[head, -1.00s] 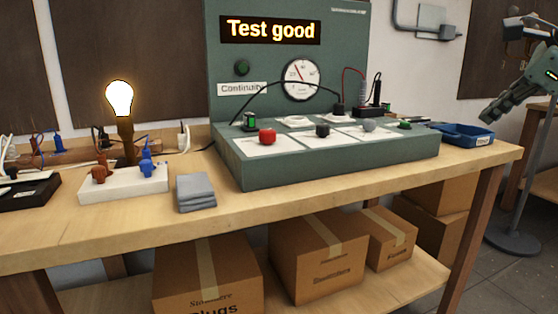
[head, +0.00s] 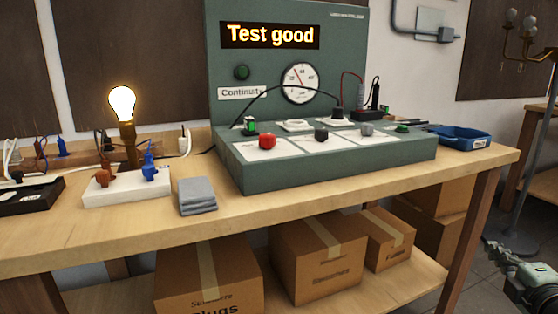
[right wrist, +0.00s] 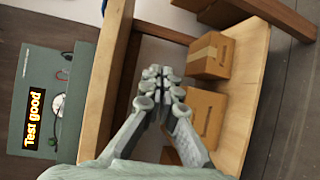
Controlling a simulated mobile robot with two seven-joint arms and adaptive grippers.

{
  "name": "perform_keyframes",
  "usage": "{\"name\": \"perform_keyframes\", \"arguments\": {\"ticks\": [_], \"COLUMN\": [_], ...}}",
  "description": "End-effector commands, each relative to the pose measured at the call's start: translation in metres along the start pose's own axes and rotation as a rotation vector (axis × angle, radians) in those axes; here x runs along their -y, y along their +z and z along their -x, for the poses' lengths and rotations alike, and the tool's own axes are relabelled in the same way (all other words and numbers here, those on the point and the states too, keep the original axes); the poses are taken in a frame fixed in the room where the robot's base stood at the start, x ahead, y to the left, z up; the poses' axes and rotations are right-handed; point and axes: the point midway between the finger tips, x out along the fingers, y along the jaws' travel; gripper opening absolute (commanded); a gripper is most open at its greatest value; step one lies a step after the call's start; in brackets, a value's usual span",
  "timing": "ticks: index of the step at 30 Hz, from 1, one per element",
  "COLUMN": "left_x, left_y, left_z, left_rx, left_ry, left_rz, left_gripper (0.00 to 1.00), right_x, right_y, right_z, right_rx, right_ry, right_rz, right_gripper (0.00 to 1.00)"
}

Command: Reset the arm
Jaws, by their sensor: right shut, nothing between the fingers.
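My right gripper (head: 500,252) is at the lower right of the head view, below the tabletop and beside the bench's right end. In the right wrist view the right gripper (right wrist: 160,78) has its fingers together, with nothing between them. The tester (head: 330,165) stands on the bench, its display (head: 270,35) reading "Test good". The lit bulb (head: 122,103) stands upright behind a white block (head: 125,190) with brown and blue plugs. My left gripper is not in view.
The wooden bench (head: 300,205) has cardboard boxes (head: 318,262) on its lower shelf. A blue tray (head: 460,137) sits at the bench's right end. A lamp stand (head: 530,150) stands at the right.

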Motion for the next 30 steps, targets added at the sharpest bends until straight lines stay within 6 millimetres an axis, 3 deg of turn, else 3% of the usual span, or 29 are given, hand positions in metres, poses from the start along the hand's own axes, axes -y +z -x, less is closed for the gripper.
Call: {"name": "perform_keyframes", "arguments": {"ticks": [1,3,5,9,12,15,18,22,30], "left_x": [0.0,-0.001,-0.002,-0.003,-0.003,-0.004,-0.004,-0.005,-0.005], "left_y": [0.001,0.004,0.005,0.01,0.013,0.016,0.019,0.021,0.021], "left_z": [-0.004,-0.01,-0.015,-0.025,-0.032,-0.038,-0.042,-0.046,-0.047], "left_rx": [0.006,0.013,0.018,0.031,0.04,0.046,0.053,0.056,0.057], "left_ry": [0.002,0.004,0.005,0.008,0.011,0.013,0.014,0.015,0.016], "left_rz": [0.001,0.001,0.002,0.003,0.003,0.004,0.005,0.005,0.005], "left_gripper": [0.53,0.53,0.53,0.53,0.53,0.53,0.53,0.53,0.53], "right_x": [0.04,0.09,0.131,0.219,0.269,0.306,0.329,0.342,0.346], "right_y": [0.0,-0.002,-0.009,-0.042,-0.077,-0.116,-0.151,-0.181,-0.191], "right_z": [0.012,0.031,0.05,0.103,0.146,0.189,0.223,0.251,0.26], "right_rx": [0.072,0.168,0.246,0.416,0.528,0.621,0.691,0.744,0.762], "right_ry": [-0.067,-0.16,-0.241,-0.442,-0.592,-0.735,-0.853,-0.95,-0.983], "right_rz": [-0.136,-0.293,-0.418,-0.674,-0.835,-0.965,-1.06,-1.131,-1.151], "right_gripper": [0.0,0.0,0.0,0.0,0.0,0.0,0.0,0.0,0.0]}}
